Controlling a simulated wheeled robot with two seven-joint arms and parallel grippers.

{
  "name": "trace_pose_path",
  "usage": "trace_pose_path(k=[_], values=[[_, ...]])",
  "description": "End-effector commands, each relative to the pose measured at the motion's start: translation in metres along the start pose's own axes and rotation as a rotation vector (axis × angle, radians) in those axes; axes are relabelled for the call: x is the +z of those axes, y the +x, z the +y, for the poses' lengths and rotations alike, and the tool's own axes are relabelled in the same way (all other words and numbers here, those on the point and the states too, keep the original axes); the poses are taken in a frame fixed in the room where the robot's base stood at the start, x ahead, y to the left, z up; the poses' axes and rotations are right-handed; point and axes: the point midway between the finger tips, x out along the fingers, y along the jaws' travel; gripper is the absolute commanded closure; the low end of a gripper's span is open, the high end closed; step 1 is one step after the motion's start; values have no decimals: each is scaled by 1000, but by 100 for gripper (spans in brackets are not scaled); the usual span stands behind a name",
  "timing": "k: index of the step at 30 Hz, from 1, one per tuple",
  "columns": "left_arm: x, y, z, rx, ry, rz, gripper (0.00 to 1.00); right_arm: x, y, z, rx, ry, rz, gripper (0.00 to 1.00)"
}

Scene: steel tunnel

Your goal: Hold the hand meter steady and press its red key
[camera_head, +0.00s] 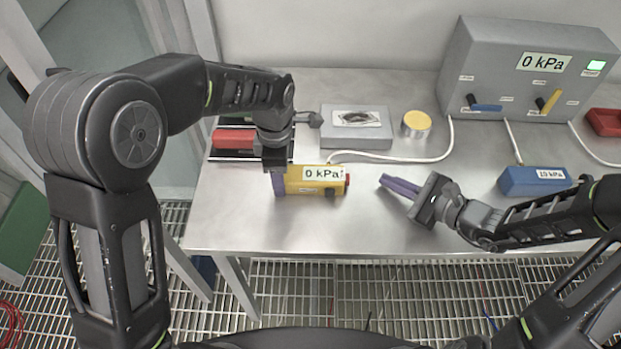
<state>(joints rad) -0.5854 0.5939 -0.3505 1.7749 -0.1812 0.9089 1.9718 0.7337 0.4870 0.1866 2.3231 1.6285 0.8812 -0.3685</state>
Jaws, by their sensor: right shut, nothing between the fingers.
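The yellow hand meter (297,187) lies near the front of the steel table, its white label reading 0 kPa. Its red key (347,184) is on its right end. My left gripper (279,184) reaches down over the meter's left end; one purple finger lies against its near side, and the far finger is hidden. It looks shut on the meter. My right gripper (384,180) is shut and empty, its purple fingers pointing left toward the red key, with a small gap of bare table between them.
Behind stand a grey box (372,136), a round yellow-topped tin (416,124) and a grey panel (480,60) with levers and cables. A blue box (533,181) labelled 15 kPa lies right, near my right arm. A red tray (604,122) is far right.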

Motion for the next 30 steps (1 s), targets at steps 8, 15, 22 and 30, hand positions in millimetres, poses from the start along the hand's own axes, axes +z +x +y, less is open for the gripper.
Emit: trace_pose_path(k=[8,15,22,30], values=[[0,0,0,1,0,0,94,0,0,0,0,0,0,100],[0,0,0,0,0,0,28,0,0,0,0,0,0,100],[0,0,0,0,0,0,20,0,0,0,0,0,0,100],[0,-8,1,2,0,-1,20,0,0,0,0,0,0,100]])
